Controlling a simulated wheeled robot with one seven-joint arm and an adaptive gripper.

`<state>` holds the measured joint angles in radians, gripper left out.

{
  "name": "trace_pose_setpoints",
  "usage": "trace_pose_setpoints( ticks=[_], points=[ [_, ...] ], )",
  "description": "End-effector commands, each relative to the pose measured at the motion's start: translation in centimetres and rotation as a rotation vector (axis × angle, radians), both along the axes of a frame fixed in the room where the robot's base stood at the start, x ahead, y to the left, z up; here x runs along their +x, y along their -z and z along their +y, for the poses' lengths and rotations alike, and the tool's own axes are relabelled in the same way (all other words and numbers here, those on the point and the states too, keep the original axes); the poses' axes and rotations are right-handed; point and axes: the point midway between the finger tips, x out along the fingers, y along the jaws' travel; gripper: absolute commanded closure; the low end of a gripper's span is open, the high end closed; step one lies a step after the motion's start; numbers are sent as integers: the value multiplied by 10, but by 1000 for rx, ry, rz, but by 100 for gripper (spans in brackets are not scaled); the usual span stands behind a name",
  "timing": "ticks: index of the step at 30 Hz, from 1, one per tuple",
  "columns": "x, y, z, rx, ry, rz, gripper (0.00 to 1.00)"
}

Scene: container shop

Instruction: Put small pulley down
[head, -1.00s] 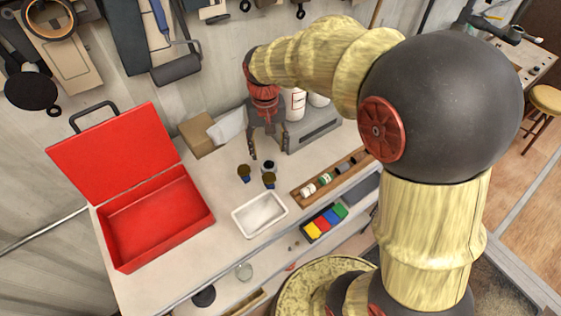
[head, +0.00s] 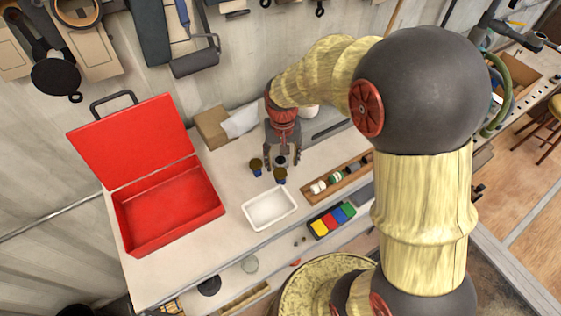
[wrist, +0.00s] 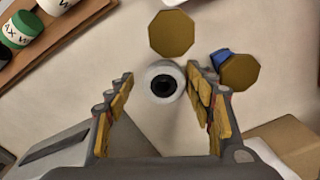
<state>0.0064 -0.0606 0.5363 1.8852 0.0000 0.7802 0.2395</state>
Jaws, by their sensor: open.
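A small round pale-grey piece with a dark centre hole, which I take to be the small pulley (wrist: 163,82), stands on the pale bench top (head: 182,240). It also shows in the head view (head: 281,161). My gripper (head: 282,161) points down at it, its fingers open on either side. In the wrist view my gripper (wrist: 161,78) shows a gap between the left finger and the piece; the right finger is closer, and I cannot tell whether it touches.
Two gold-topped pieces with blue sides, one left (head: 256,165) and one in front (head: 280,176), stand close by. A white tray (head: 247,213), an open red toolbox (head: 125,235), a wooden rack of small bottles (head: 352,178) and a cardboard box (head: 210,128) surround them.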

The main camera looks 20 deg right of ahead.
Motion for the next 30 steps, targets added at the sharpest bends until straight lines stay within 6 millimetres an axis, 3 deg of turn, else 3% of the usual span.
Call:
trace_pose_setpoints(
  ticks=[24,30],
  points=[
    [0,0,0,0,0,0,91],
    [0,-3,0,0,0,-1,92]
  ],
)
